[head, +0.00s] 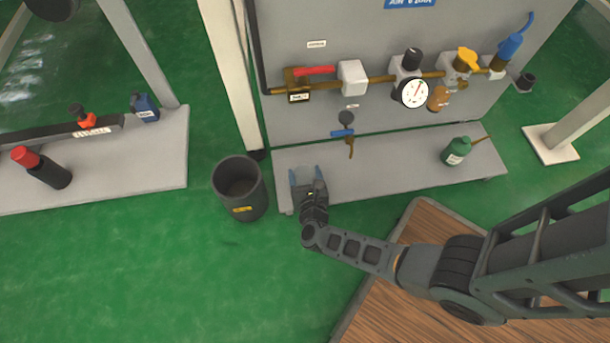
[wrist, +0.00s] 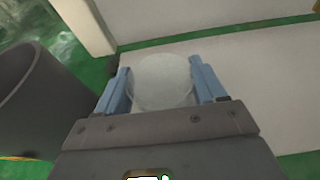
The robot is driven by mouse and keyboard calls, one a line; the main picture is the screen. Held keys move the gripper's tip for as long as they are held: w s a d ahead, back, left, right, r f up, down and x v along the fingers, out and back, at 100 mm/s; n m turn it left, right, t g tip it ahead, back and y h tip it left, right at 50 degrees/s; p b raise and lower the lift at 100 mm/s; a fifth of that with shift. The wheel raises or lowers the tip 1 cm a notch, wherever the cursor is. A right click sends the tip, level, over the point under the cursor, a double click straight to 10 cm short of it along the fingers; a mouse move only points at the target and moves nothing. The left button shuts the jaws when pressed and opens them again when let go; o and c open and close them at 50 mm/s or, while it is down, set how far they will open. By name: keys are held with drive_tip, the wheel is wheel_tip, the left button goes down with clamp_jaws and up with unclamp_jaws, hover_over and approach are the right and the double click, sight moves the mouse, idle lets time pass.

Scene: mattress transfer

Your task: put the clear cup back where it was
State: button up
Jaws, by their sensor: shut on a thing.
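The clear cup (wrist: 162,82) is between the two blue fingers of my gripper (wrist: 164,88) in the wrist view, with a finger against each side. In the head view my gripper (head: 308,176) is over the left end of the grey shelf (head: 400,172), below the pipe panel. The cup is hard to make out there, a pale patch between the fingers. Whether the cup's base touches the shelf cannot be told.
A dark grey bin (head: 240,188) stands on the green floor just left of my gripper. A green bottle (head: 457,151) stands at the shelf's right. A small tap with a blue handle (head: 344,134) hangs above the shelf. The shelf's middle is clear.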

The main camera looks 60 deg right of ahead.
drive_tip(key=o, duration=1.1)
drive_tip(key=shift+f, duration=0.1)
